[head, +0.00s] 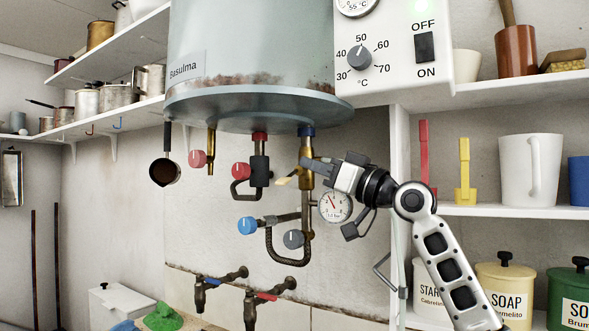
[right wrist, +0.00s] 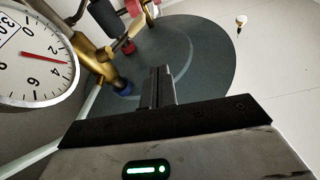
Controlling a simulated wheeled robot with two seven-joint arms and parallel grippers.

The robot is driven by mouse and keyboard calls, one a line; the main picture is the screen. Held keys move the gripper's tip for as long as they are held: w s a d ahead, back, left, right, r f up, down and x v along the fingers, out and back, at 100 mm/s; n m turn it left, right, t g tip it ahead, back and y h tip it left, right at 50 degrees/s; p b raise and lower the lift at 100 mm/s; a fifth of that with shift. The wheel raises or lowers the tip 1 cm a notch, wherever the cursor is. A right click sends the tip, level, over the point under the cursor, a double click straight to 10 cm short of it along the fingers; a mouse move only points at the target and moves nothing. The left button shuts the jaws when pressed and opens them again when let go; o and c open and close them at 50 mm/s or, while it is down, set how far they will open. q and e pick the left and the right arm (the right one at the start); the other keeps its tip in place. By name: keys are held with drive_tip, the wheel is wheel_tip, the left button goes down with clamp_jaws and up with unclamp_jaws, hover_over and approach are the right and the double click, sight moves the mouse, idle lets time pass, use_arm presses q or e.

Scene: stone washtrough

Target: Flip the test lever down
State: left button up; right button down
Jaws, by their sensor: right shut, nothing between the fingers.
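The test lever (head: 284,181) is a small pale yellow-brass tab on the brass valve (head: 307,181) under the boiler. In the head view it points left and slightly down; its inner end is partly hidden by my gripper. In the right wrist view the lever (right wrist: 127,36) sticks out from the brass valve body (right wrist: 97,58). My right gripper (head: 305,161) is shut and empty, its fingertips just above the lever and in front of the brass pipe. Its closed fingers (right wrist: 157,87) appear apart from the lever in the right wrist view. My left gripper is not in view.
The boiler (head: 250,105) hangs close above my right gripper. A pressure gauge (head: 335,206) sits just below it. Red-knobbed (head: 241,171) and blue-knobbed (head: 248,225) valves and a grey knob (head: 293,239) crowd the left and below. Shelves (head: 500,211) stand right.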

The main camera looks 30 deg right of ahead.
drive_tip(key=shift+d+b+v, duration=0.15)
drive_tip(key=shift+b+v, duration=0.15)
drive_tip(key=shift+v, duration=0.75)
drive_tip(key=shift+d+b+v, duration=0.15)
drive_tip(key=shift+b+v, duration=0.1)
drive_tip(key=shift+v, duration=0.75)
drive_tip(key=shift+w+r, duration=0.1)
